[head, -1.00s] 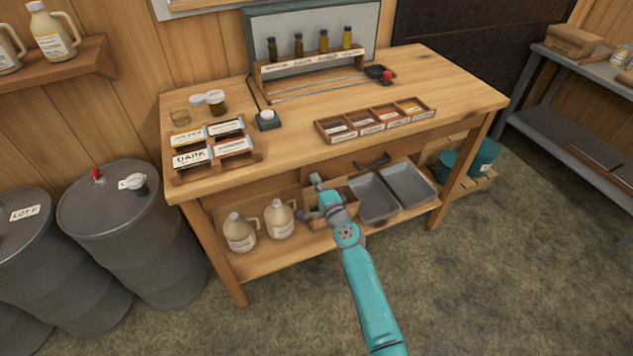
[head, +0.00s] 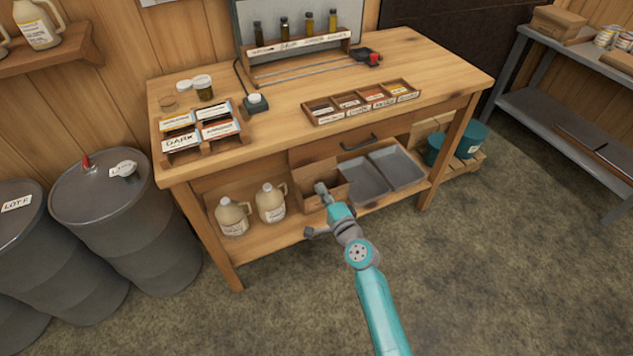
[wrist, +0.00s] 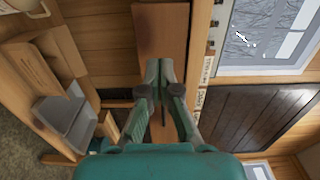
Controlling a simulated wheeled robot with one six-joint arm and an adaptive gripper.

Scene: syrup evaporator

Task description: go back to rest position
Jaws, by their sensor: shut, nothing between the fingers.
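My gripper (wrist: 158,72) shows in the wrist view with its two green fingers together and nothing between them. Behind it is the brown drawer front (wrist: 163,25) of the bench; I cannot tell the distance. In the head view my teal arm reaches toward the front of the wooden workbench (head: 420,75), and its end is in front of the lower shelf. The fingers are hard to make out there.
Grey trays (head: 398,170), a wooden box (head: 312,178) and two jugs (head: 270,203) sit on the lower shelf. Grey drums (head: 125,220) stand at left. A sample rack (head: 360,104) is on the benchtop. The floor (head: 500,270) at right is clear.

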